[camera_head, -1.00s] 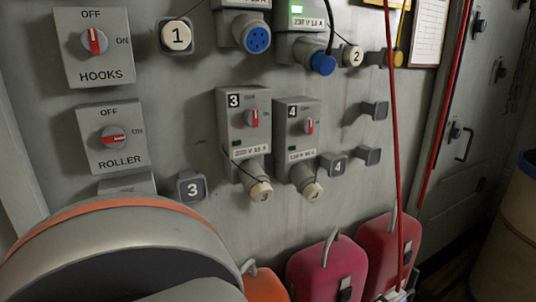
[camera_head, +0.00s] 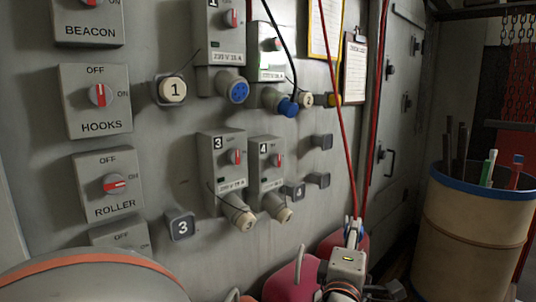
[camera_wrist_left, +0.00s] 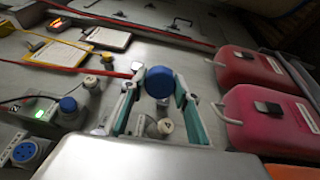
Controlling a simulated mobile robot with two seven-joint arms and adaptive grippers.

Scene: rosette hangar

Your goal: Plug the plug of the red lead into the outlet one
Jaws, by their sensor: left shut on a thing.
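Outlet one (camera_head: 222,72) is a grey box on the wall with an uncovered blue socket (camera_head: 238,92); that socket also shows at the lower left of the left wrist view (camera_wrist_left: 28,152). Its cap marked 1 (camera_head: 172,91) hangs to its left. My left gripper (camera_head: 354,232) is below and right of the outlets, well apart from the socket. In the left wrist view its fingers are shut on the round blue plug (camera_wrist_left: 159,82) of the red lead (camera_wrist_left: 95,68). In the head view the lead (camera_head: 343,120) runs upward; I cannot make out the plug there.
A blue plug (camera_head: 288,106) with a black lead sits in outlet two, right beside outlet one. Capped outlets three (camera_head: 222,170) and four (camera_head: 265,170) are below. A barrel (camera_head: 468,235) stands at the right.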

